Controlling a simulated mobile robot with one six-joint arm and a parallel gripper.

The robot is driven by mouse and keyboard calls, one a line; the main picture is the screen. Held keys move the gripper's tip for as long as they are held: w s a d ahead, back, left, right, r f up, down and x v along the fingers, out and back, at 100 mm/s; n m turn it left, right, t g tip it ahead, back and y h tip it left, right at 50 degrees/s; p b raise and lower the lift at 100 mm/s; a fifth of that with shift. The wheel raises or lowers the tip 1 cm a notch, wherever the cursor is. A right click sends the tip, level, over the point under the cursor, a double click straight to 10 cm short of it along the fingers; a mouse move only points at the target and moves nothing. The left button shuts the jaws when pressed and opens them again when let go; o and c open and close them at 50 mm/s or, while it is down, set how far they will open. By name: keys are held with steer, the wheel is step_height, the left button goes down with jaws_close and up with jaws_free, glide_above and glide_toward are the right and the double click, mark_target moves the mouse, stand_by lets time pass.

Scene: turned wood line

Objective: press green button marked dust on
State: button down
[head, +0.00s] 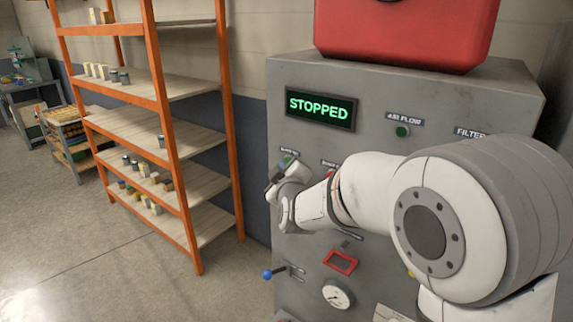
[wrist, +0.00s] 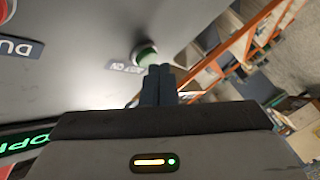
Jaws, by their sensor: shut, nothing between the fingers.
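In the head view my gripper (head: 280,172) is at the panel's left side, just under a small label, and mostly hides the button. The display (head: 320,107) on the cabinet reads "STOPPED" in green.
A red button (wrist: 6,9) with a label starting "DU" is at the wrist view's left corner. An orange shelf rack (head: 160,95) stands left.

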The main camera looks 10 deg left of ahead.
steer(key=shift+w+d+b, duration=0.1)
steer(key=shift+w+b, duration=0.2)
steer(key=shift+w, duration=0.05)
stand_by(0.6)
steer(key=shift+s, duration=0.1)
steer(key=shift+s+a, duration=0.25)
steer(key=shift+s, duration=0.4)
steer(key=s, duration=0.1)
steer(key=s+a, duration=0.1)
steer(key=s, duration=0.1)
steer(key=s+a, duration=0.1)
steer(key=shift+s, duration=0.3)
steer(key=shift+d, duration=0.1)
stand_by(0.7)
